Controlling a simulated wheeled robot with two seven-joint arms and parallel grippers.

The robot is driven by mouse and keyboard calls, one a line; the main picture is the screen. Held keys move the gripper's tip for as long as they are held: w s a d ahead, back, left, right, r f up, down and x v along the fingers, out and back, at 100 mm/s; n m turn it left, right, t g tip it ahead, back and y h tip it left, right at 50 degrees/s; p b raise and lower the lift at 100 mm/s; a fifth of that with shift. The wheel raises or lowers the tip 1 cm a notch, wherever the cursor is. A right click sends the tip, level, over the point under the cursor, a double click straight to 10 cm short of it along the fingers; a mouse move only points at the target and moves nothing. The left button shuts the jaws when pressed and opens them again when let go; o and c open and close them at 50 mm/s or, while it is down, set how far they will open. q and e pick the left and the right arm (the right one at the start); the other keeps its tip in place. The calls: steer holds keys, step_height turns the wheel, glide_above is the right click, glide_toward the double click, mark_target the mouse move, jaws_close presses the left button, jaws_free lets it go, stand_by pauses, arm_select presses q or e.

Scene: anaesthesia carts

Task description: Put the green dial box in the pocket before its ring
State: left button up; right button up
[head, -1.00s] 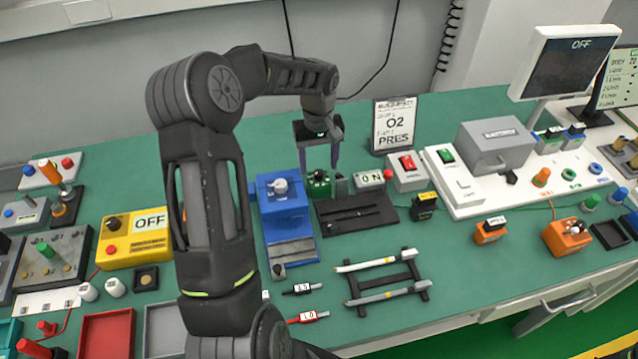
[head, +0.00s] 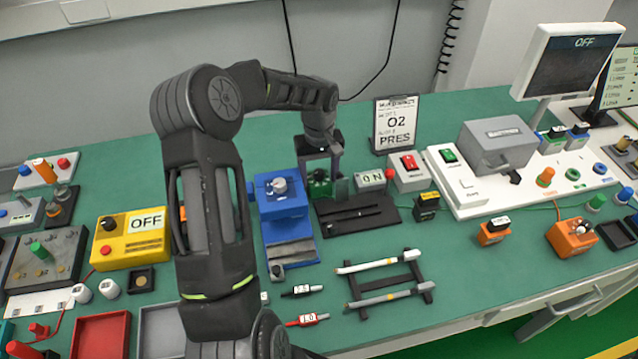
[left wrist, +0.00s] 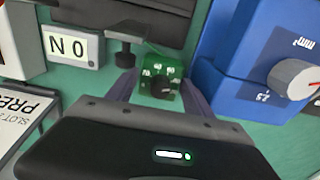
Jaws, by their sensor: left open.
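The green dial box (head: 319,186) stands on the green bench, just right of the blue dial unit (head: 283,208). It has a dark knob and small white marks, seen in the left wrist view (left wrist: 160,82). My left gripper (head: 321,178) is over it, with its fingers open on either side of the box; a gap shows in the left wrist view. The gripper partly hides the box in the head view. A green ring (head: 569,174) lies on the white panel (head: 475,201) at the right. I cannot tell which pocket belongs to it. My right gripper is out of view.
A black slotted base (head: 357,217) lies in front, right of the box. The "NO" block (head: 371,180) and grey red-switch box (head: 407,172) stand to the right.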

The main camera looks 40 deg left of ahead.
arm_select(q)
jaws_close()
stand_by(0.5)
